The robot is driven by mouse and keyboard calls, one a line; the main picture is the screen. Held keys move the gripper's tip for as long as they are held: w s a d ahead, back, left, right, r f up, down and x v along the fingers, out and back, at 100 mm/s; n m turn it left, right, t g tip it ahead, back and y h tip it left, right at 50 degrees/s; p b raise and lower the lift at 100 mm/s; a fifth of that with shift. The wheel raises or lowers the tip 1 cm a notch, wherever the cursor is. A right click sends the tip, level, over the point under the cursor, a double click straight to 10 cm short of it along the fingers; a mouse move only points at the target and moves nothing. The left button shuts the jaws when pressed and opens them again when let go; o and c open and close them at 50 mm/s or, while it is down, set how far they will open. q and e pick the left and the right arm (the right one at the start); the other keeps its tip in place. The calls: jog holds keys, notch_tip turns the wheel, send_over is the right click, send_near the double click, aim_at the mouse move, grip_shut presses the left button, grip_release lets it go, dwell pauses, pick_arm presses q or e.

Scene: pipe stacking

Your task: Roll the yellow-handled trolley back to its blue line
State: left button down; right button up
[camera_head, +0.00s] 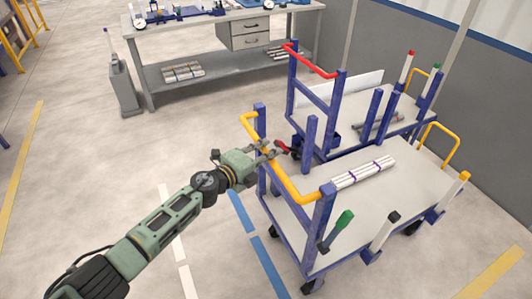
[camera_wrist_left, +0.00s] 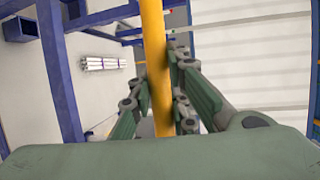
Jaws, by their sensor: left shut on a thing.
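The yellow-handled trolley stands in the right half of the head view, with blue posts and a pale deck (camera_head: 412,196). Its yellow handle (camera_head: 292,190) faces my left arm and runs between the fingers in the left wrist view (camera_wrist_left: 152,50). My left gripper (camera_head: 268,151) is shut on this handle, with a finger on either side of it. The dashed blue line (camera_head: 264,255) lies on the floor along the trolley's left side. The trolley's near wheels look close to the line, to its right. My right gripper is not in view.
A red-handled trolley (camera_head: 312,63) stands just behind the yellow-handled one. A workbench (camera_head: 215,70) with tools and pipe bundles is at the back, beside a grey bin (camera_head: 123,90). White dashes (camera_head: 178,240) mark the open floor to the left.

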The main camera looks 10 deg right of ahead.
pick_arm(q)
jog(key=c, duration=1.7)
grip_release()
jog(key=shift+d+f, duration=0.1)
jog(key=shift+o, duration=0.2)
jog(key=shift+s+a, duration=0.25)
jog(key=shift+a, duration=0.25)
jog(key=v, duration=1.1)
jog(key=shift+s, duration=0.1)
